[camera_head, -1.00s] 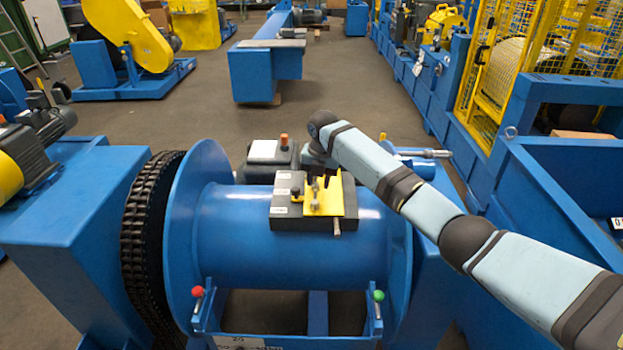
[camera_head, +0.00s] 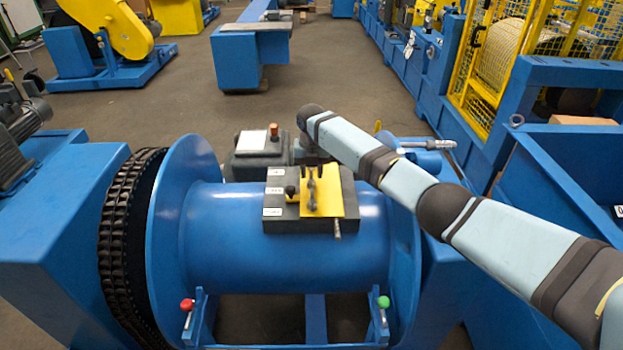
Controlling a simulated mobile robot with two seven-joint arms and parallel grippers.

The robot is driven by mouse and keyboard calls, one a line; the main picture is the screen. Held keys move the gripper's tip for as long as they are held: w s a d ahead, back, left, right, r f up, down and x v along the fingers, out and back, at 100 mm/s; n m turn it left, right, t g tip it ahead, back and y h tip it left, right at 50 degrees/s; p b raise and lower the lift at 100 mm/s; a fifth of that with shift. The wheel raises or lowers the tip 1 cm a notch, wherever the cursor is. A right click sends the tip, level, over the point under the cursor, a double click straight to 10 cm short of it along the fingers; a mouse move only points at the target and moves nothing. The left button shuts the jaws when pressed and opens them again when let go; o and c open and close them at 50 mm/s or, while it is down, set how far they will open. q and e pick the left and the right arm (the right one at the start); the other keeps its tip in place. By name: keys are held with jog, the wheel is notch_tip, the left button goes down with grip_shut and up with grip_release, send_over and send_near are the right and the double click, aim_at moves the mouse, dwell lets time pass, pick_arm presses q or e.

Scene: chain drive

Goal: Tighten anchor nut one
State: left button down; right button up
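A dark block (camera_head: 283,222) sits on top of the blue drum (camera_head: 225,235), with white labels along its left side. A yellow plate (camera_head: 334,203) lies on the block and carries small metal hardware (camera_head: 311,186) along its middle. I cannot tell which piece is anchor nut one. My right arm reaches in from the right, and its wrist bends down behind the block. My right gripper (camera_head: 312,170) is at the plate's far edge, where two dark prongs show. Whether it is open, or touches the hardware, is unclear. My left gripper is not in view.
A black chain (camera_head: 118,240) runs around the drum's left end. A dark box with a white top (camera_head: 258,141) stands behind the block. A red-knobbed lever (camera_head: 187,306) and a green-knobbed lever (camera_head: 384,303) stand in front. Blue housings flank the drum.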

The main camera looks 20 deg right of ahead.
notch_tip(320, 180, down, 2)
jog(key=shift+f, duration=0.45)
jog(key=shift+c, duration=0.4)
jog(key=c, duration=0.5)
